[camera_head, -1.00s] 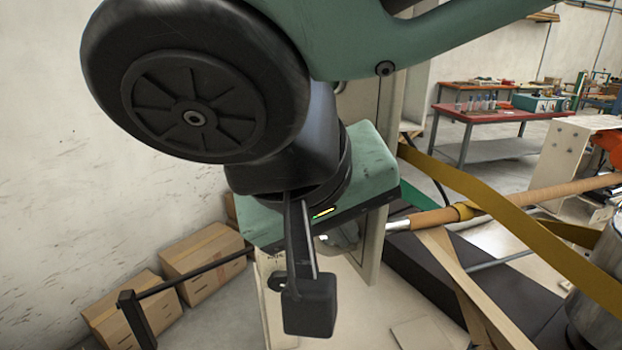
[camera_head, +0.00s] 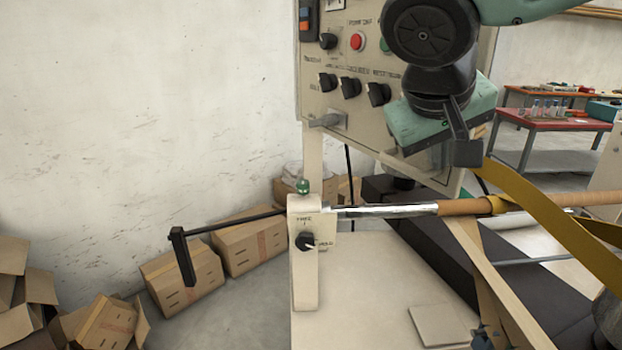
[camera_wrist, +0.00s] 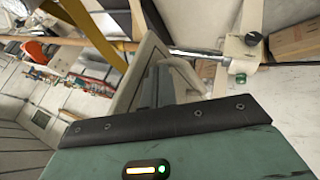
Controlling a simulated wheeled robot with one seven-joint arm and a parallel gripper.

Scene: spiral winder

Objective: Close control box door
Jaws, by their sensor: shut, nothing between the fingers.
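The control box's cream panel (camera_head: 312,85) stands at the upper middle of the head view, with black knobs, a red button (camera_head: 357,41) and a metal latch handle (camera_head: 328,121). Its lower edge slants down to the right. My arm covers its right part, so I cannot tell how far the door stands open. My gripper (camera_head: 468,152) is shut and empty, pointing down in front of the panel's lower right part. In the wrist view the shut fingers (camera_wrist: 156,85) overlap a cream panel edge (camera_wrist: 127,92); contact cannot be told.
Below the panel, a shaft with a brown roll (camera_head: 465,206) runs right from a cream bracket (camera_head: 305,270) with a black crank (camera_head: 182,257). A yellow strap (camera_head: 535,205) crosses at right. Cardboard boxes (camera_head: 182,280) line the wall. A red table (camera_head: 560,122) stands behind.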

